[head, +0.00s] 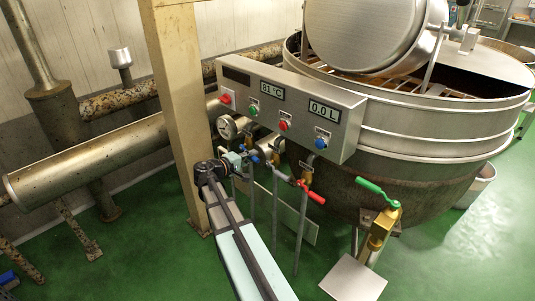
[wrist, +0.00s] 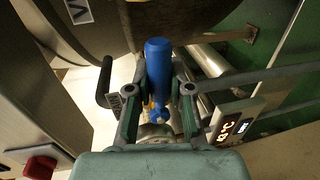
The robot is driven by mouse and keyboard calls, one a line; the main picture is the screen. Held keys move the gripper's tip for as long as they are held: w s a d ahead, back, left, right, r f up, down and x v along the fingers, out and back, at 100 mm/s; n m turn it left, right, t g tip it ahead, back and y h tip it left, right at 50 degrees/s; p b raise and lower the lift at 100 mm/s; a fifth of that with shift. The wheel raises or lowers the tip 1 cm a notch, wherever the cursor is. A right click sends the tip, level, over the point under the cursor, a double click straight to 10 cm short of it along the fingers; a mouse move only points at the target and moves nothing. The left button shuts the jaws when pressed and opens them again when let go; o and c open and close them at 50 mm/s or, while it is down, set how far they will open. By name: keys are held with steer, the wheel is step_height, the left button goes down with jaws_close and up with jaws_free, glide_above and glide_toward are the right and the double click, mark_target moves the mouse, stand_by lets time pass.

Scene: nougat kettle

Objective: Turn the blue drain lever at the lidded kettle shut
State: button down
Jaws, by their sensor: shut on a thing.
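The blue drain lever (wrist: 158,75) stands between the two fingers of my gripper (wrist: 157,62) in the wrist view, with its round end toward the top. The fingers are shut on it, one on each side. In the head view my gripper (head: 243,160) is low beside the tan post, under the control box. Only a small bit of blue shows there, and the lever's exact angle is hard to tell. The large metal kettle (head: 430,135) stands at the right, with its round lid (head: 365,35) tilted up over the rim.
The control box (head: 345,125) with buttons and displays hangs just above my gripper. A red lever (head: 315,196) and a green lever (head: 372,189) are to the right. A tan post (head: 180,100) and thick pipes (head: 100,155) stand at the left. Green floor (head: 160,265) is open in front.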

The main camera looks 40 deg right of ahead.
steer(key=shift+r, duration=0.15)
stand_by(0.3)
steer(key=c, duration=1)
jaws_free()
steer(key=shift+d, duration=0.1)
steer(key=shift+c, duration=0.2)
steer(key=a+r, duration=0.2)
steer(key=a, duration=1)
steer(key=shift+r, duration=0.15)
steer(key=shift+s, duration=0.1)
